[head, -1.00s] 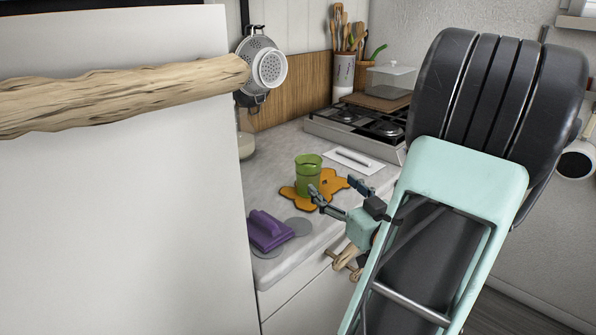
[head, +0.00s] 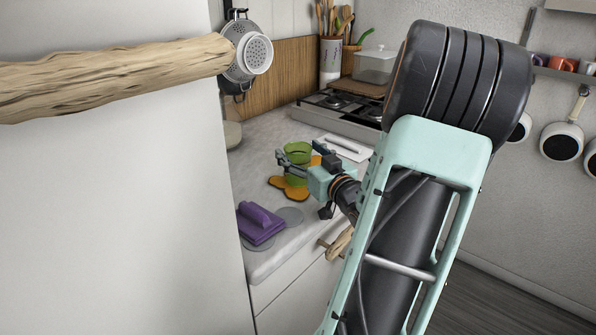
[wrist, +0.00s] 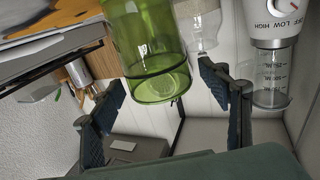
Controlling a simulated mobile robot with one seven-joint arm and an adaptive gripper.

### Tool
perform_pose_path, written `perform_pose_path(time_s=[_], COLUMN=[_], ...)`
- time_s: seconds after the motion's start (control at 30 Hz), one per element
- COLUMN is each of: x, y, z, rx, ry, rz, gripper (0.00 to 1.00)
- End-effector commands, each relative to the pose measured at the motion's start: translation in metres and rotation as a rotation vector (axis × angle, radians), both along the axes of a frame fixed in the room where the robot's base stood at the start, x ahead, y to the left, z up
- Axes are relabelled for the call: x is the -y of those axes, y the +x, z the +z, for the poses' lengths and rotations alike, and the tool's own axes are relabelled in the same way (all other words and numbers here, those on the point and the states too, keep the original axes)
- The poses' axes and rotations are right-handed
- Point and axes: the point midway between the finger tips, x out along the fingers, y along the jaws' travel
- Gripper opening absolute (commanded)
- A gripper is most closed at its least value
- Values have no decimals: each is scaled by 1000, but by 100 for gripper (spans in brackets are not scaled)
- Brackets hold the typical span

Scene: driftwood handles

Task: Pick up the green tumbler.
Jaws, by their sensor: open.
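The green tumbler (head: 297,149) stands on an orange splat-shaped mat (head: 289,190) on the counter, partly hidden by my gripper in the head view. My gripper (head: 293,162) is open and close in at the tumbler, on its near right side. In the wrist view the tumbler (wrist: 148,50) is large and lies between and beyond the two dark fingers of my gripper (wrist: 172,98). Gaps show on both sides of it, so the fingers are not closed on it.
A white tray (head: 343,147) and the stove (head: 340,108) are behind. A tall white panel with a driftwood handle (head: 110,75) fills the left.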

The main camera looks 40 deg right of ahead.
Motion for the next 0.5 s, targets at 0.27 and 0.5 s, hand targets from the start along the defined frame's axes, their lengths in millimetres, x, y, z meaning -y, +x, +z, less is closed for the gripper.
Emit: perform_pose_path(time_s=[0.27,0.5], x=[3,3], y=[12,11], z=[0,0], rx=[0,0], ry=[1,1], rz=[0,-1], gripper=[69,52])
